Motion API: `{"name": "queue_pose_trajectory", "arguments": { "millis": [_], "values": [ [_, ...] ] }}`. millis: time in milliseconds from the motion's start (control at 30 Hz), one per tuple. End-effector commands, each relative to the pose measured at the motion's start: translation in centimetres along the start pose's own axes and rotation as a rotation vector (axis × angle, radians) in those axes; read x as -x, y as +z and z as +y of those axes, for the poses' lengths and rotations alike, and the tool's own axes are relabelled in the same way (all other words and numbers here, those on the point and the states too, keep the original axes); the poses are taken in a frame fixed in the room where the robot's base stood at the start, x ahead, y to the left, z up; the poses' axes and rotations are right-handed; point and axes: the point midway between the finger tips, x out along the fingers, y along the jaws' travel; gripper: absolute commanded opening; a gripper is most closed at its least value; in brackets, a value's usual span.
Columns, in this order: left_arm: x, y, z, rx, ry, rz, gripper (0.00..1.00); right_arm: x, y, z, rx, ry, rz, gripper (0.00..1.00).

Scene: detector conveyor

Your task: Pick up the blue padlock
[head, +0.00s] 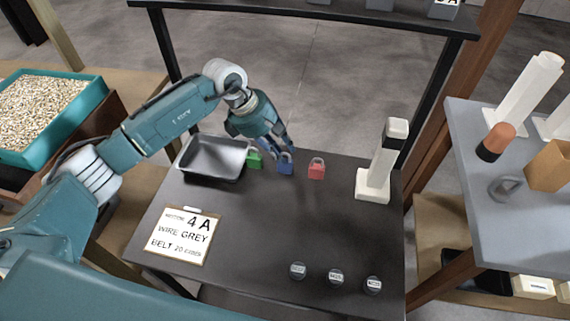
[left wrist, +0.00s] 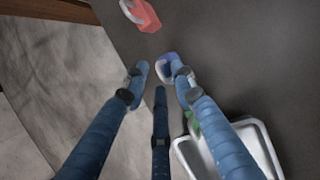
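The blue padlock (head: 286,167) stands on the dark table between the green padlock (head: 255,161) and the red padlock (head: 316,171). My left gripper (head: 284,151) is at the blue padlock, with its fingers pointing down around it. In the left wrist view the fingers (left wrist: 158,72) are spread apart. The blue padlock (left wrist: 168,66) shows there beside the right fingertip, partly hidden by it. I cannot tell whether they touch. My right gripper is not in view.
A grey metal tray (head: 213,176) is left of the green padlock. A white stand (head: 374,190) is at the right. A sign (head: 183,236) lies at the front left, and several small dark round pieces (head: 336,277) sit at the front right. The table's middle is clear.

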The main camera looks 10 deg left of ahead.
Motion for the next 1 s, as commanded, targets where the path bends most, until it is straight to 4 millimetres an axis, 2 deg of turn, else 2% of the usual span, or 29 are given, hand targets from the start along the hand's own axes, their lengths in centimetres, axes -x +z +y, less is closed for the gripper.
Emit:
{"name": "queue_pose_trajectory", "arguments": {
  "millis": [33, 100, 467, 567, 1000],
  "values": [
    [0.0, 0.0, 0.0, 0.0, 0.0, 0.0, 0.11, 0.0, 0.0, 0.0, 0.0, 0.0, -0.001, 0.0],
    [0.0, 0.0, 0.0, 0.0, 0.0, 0.0, 0.0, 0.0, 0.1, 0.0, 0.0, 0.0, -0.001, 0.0],
    [0.1, 0.0, 0.1, 0.0, 0.001, 0.0, 0.0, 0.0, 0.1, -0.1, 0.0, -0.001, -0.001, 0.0],
    [0.7, 0.3, 0.3, -0.001, 0.004, 0.0, 0.0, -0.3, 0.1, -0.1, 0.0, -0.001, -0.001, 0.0],
    [7.8, 3.2, 1.7, -0.004, 0.002, -0.001, 0.0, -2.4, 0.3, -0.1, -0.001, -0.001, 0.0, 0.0]
  ]
}}
